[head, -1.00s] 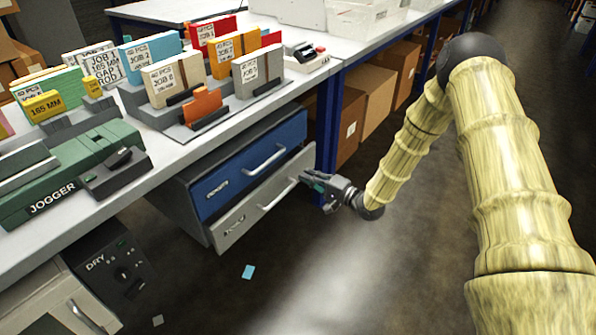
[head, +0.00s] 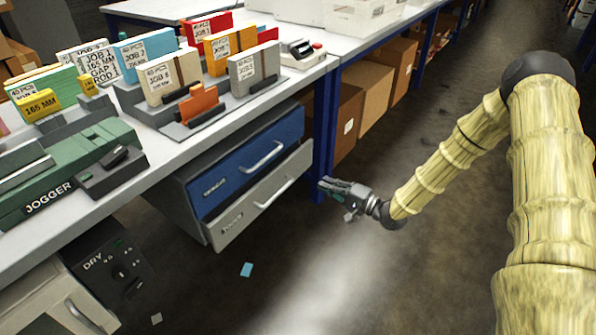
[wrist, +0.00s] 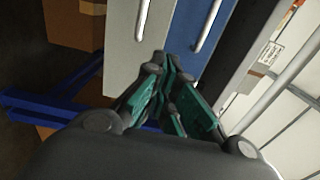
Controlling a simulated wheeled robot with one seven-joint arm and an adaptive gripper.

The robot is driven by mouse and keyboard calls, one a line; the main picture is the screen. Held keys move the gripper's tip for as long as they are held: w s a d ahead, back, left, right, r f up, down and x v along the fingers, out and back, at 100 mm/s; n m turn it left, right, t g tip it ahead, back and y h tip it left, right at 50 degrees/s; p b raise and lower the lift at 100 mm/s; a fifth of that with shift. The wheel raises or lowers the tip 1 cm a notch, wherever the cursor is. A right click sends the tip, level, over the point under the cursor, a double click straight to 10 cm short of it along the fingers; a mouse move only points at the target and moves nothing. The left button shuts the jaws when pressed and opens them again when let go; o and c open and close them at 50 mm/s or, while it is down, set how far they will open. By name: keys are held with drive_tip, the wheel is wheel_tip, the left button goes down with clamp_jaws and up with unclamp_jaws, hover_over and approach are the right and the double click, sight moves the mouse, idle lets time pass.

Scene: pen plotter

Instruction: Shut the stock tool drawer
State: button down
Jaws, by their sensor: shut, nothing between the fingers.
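A drawer unit hangs under the bench, with a blue upper drawer (head: 225,172) and a light grey lower drawer (head: 240,215), each with a bar handle. The labels are too small to read, so I cannot tell which is the stock tool drawer. The grey front stands a little forward of the blue one. My gripper (head: 323,187) is to the right of the grey drawer, apart from it, with its fingers together and empty. In the wrist view, the closed fingers (wrist: 168,75) show before the grey front (wrist: 125,45) and the blue front (wrist: 192,55).
A blue bench leg (head: 325,130) stands just behind my gripper. Cardboard boxes (head: 365,92) are under the bench to the right. The bench top holds job card racks and a green jogger (head: 70,170). The floor in front of the drawers is clear except for small scraps (head: 246,269).

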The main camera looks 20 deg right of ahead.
sight(288, 162)
drive_tip(key=shift+w+d+r+b, duration=0.25)
drive_tip(key=shift+w+d+b, duration=0.05)
drive_tip(key=shift+d+b, duration=0.2)
drive_tip(key=b+x, duration=0.3)
drive_tip(key=x, duration=0.9)
drive_tip(key=shift+w+a+f, duration=0.2)
drive_tip(key=shift+w+a+r+b, duration=0.15)
drive_tip(key=shift+w+a+b, duration=0.25)
drive_tip(key=shift+w, duration=0.15)
